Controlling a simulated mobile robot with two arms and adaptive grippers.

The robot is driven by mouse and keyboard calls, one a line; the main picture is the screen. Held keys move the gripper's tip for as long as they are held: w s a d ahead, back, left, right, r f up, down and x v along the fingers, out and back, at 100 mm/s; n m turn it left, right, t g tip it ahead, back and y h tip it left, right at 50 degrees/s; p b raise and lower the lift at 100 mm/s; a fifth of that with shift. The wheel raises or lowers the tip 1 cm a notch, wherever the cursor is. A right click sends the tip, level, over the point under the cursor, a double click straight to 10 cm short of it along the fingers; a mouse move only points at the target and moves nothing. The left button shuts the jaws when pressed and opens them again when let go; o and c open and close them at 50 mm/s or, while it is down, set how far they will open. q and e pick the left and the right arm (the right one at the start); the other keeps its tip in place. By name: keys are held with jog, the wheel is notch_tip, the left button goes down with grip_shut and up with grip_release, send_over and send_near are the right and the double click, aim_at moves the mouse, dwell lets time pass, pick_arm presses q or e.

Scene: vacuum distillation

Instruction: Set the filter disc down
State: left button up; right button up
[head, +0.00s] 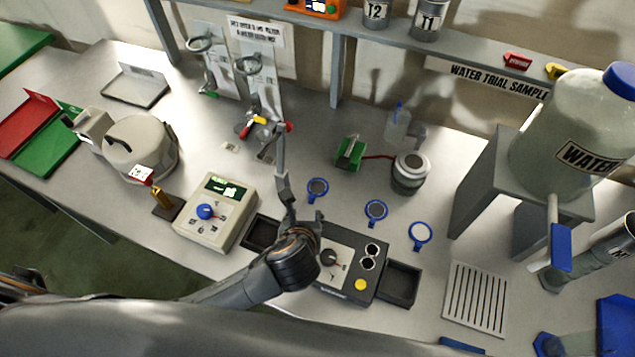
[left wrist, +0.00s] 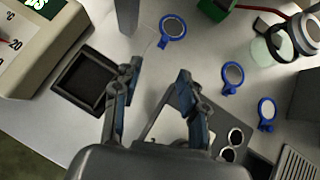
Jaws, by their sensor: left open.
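Three small filter discs with blue rims and tabs lie in a slanting row on the bench: a left one (head: 317,187), a middle one (head: 376,210) and a right, paler one (head: 420,233). The left disc (left wrist: 172,27), middle disc (left wrist: 232,75) and right disc (left wrist: 267,112) also show in the left wrist view. My left gripper (head: 289,203) is above the bench, left of the left disc. In the left wrist view its fingers (left wrist: 160,69) are apart with nothing between them, and the left disc lies beyond the tips. My right gripper is out of view.
A black dial unit (head: 331,257) with two round wells is partly behind my arm, with dark trays on its left (head: 262,232) and right (head: 402,285). A beige meter (head: 215,210) stands left. A slotted plate (head: 477,298) and a water-jar stand (head: 482,180) are right.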

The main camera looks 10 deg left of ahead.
pick_arm(q)
send_near(311, 200)
jog(key=x, duration=0.3)
jog(key=shift+a+f, duration=0.3)
jog(key=shift+f, duration=0.05)
jog(key=shift+w+f+p, duration=0.2)
jog(key=shift+w+p, duration=0.05)
jog(key=shift+p, duration=0.1)
jog(key=shift+w+f, duration=0.15)
jog(key=shift+w, duration=0.15)
jog(key=x, duration=0.2)
jog(key=p+x, duration=0.1)
jog(key=shift+w+d, duration=0.2)
jog(key=shift+d, duration=0.05)
jog(key=shift+w+f, duration=0.35)
jog(key=shift+f, duration=0.05)
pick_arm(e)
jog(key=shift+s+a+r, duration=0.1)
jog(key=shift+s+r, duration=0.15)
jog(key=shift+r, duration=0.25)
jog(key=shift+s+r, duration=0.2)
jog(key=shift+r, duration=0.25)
pick_arm(q)
jog(key=shift+c, duration=0.5)
grip_shut()
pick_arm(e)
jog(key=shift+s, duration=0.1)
